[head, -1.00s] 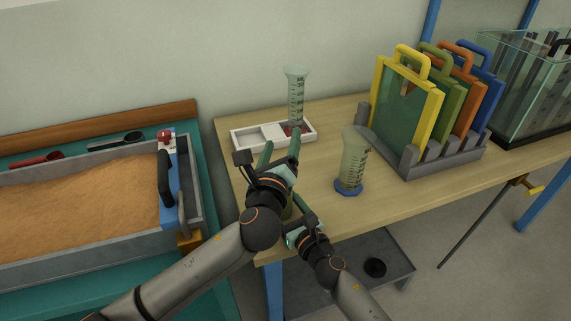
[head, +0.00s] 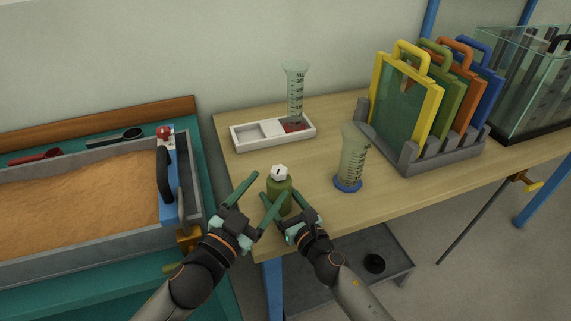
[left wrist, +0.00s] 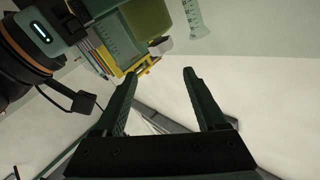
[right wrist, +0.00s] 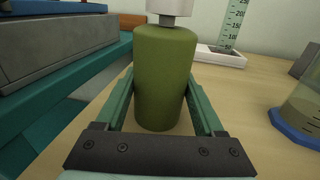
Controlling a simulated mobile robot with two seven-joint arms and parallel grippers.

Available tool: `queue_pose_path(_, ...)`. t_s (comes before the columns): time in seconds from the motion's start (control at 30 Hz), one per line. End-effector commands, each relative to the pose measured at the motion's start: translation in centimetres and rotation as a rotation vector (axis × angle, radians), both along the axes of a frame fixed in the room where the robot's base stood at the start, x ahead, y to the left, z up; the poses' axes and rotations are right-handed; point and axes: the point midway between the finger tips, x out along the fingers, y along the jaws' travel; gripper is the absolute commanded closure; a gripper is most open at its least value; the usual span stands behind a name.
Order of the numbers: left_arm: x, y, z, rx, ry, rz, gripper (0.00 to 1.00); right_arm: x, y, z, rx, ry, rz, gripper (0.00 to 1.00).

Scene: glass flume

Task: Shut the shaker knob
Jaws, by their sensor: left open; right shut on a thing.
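The shaker is a dark green bottle (head: 279,196) standing upright near the front edge of the wooden table. Its white lobed knob (head: 280,173) is on top, with a small dark mark; the knob's lower part also shows in the right wrist view (right wrist: 170,10). My right gripper (right wrist: 160,88) is shut on the green body, one finger on each side. My left gripper (head: 269,185) is open and empty, just left of and in front of the shaker, with its fingers pointing up toward it. I cannot tell whether the knob is open or shut.
A measuring cylinder with a blue base (head: 348,184) stands right of the shaker. A white tray (head: 245,142) and another cylinder (head: 295,90) are behind. A rack of coloured frames (head: 440,157) is at the right, and a sand box (head: 80,205) at the left.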

Motion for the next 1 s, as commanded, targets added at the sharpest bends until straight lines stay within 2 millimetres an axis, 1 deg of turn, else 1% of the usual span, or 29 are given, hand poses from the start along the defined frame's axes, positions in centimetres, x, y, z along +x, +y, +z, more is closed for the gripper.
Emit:
queue_pose_path(0.1, -0.3, 0.8, -1.1, -0.139, 0.114, 0.007, 0.27, 0.0, 0.0, -0.1, 0.000, 0.001, -0.001, 0.94)
queue_pose_path(0.2, -0.5, 1.2, -1.6, -0.217, 0.175, 0.011, 0.27, 0.0, 0.0, -0.1, 0.000, 0.001, -0.001, 0.94)
queue_pose_path(0.33, -0.3, 1.3, -1.9, -0.264, 0.210, 0.016, 0.27, 0.0, 0.0, -0.1, 0.000, 0.001, -0.001, 0.94)
queue_pose_path(0.43, 0.4, 0.9, -2.0, -0.272, 0.215, 0.016, 0.27, 0.0, 0.0, 0.0, 0.000, 0.001, 0.000, 0.94)
queue_pose_path(0.57, 2.1, -0.1, -1.9, -0.270, 0.212, 0.016, 0.27, 0.0, 0.0, 0.0, 0.000, 0.001, 0.000, 0.94)
queue_pose_path(0.8, 6.2, -2.4, -1.9, -0.269, 0.213, 0.016, 0.27, 0.0, 0.0, 0.0, 0.000, 0.001, 0.000, 0.94)
queue_pose_path(1.0, 8.6, -3.8, -1.9, -0.269, 0.213, 0.017, 0.27, 0.0, 0.0, 0.0, 0.000, 0.001, -0.001, 0.94)
